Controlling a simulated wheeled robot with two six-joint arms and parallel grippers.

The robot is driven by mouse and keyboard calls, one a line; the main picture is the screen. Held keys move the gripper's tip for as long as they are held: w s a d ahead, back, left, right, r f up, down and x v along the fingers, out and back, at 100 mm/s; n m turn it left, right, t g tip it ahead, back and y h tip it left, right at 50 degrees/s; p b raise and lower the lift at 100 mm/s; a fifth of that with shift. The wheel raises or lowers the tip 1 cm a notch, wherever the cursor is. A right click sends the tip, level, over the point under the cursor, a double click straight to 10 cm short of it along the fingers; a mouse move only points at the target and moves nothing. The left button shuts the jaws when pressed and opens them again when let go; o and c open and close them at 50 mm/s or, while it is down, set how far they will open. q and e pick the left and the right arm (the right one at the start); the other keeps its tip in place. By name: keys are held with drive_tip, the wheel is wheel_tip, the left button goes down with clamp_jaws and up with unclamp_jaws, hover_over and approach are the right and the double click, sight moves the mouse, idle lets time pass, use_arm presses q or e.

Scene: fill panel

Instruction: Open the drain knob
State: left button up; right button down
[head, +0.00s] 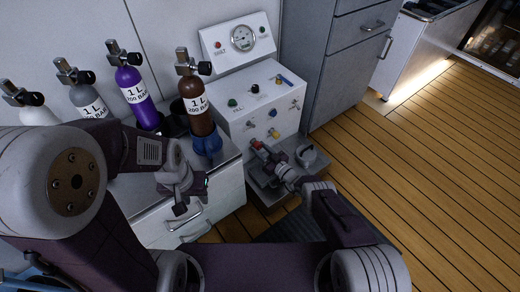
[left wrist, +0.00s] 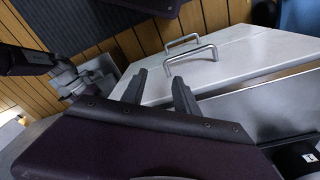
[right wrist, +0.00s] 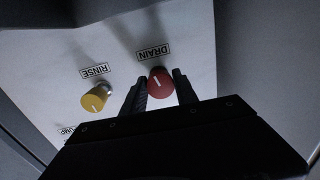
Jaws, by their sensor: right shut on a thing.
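The red drain knob (right wrist: 160,80) sits beside its DRAIN label on the white panel (right wrist: 205,50), and its white mark shows. My right gripper (right wrist: 159,92) is shut on this knob, with one finger on each side of it. In the head view, the red knob (head: 257,144) is low on the fill panel's front face (head: 228,122), at the tip of my right gripper (head: 264,150). My left gripper (head: 192,198) is open and empty in front of the white cabinet; its two fingers stand apart in the left wrist view (left wrist: 158,90).
A yellow rinse knob (right wrist: 96,98) is next to the drain knob. Several gas bottles, among them a purple one (head: 135,92) and a brown one (head: 195,105), stand left of the panel. Cabinet handles (left wrist: 190,58) are near my left gripper. Wooden floor (head: 440,160) is free at right.

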drive_tip(key=c, duration=1)
unclamp_jaws()
drive_tip(key=shift+o, duration=0.2)
drive_tip(key=shift+d, duration=0.1)
drive_tip(key=s+p, duration=0.1)
drive_tip(key=s+d+p, duration=0.1)
drive_tip(key=shift+d+r+p, duration=0.3)
drive_tip(key=shift+r+p, duration=0.1)
drive_tip(key=p+v, duration=0.3)
drive_tip(key=v, duration=0.3)
drive_tip(key=shift+s+f, duration=0.25)
drive_tip(key=shift+f, duration=0.15)
